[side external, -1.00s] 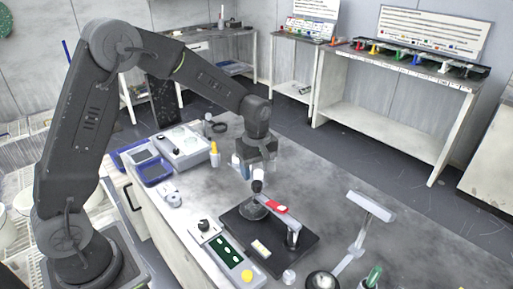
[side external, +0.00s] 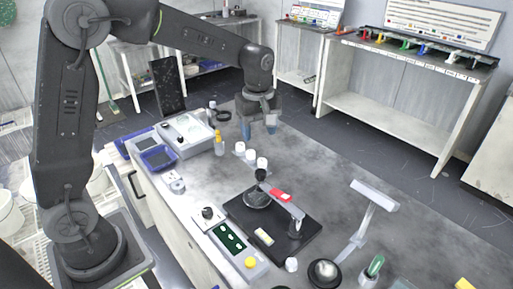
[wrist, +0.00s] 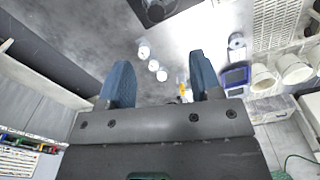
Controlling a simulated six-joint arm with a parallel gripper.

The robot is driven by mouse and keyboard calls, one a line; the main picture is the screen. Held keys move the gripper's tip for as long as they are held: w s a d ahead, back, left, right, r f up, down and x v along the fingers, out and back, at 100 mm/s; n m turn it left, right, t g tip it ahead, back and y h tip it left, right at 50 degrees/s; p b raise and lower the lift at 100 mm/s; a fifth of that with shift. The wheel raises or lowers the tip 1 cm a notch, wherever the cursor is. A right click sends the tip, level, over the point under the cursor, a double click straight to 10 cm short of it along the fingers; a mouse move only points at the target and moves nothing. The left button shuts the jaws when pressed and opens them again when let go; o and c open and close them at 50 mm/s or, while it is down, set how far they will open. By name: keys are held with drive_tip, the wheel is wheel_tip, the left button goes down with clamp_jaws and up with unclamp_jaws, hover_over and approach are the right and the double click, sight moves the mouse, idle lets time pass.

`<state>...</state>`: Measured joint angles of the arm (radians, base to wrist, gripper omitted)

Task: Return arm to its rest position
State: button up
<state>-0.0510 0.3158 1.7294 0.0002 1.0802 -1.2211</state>
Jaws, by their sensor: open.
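My gripper (side external: 258,130) hangs above the bench in the side external view, fingers pointing down. Its two blue fingers are apart, with nothing held between them. The wrist view also shows the open fingers (wrist: 161,82), with the bench in the gap beyond. The black polishing base (side external: 300,245) lies on the bench below and in front of the gripper. It carries a round platen (side external: 256,198) with a dark knob on it and a red-topped arm (side external: 281,195). The gripper is clear of all of these.
Several small white cups (side external: 262,163) stand on the bench under the gripper. A yellow-capped bottle (side external: 218,145) and a grey instrument (side external: 188,132) are to their left. The air around the gripper is free.

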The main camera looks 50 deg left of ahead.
drive_tip(key=s+d+r+m+t, duration=0.1)
drive_tip(key=s+r+m+t, duration=0.1)
drive_tip(key=s+m, duration=0.5)
drive_tip(key=s+d+r+m+t, duration=0.1)
drive_tip(key=s+r+m+t, duration=0.2)
drive_tip(key=s, duration=1.2)
wheel_tip(320, 180, up, 2)
drive_tip(key=m, duration=0.4)
drive_tip(key=shift+s+m, duration=0.3)
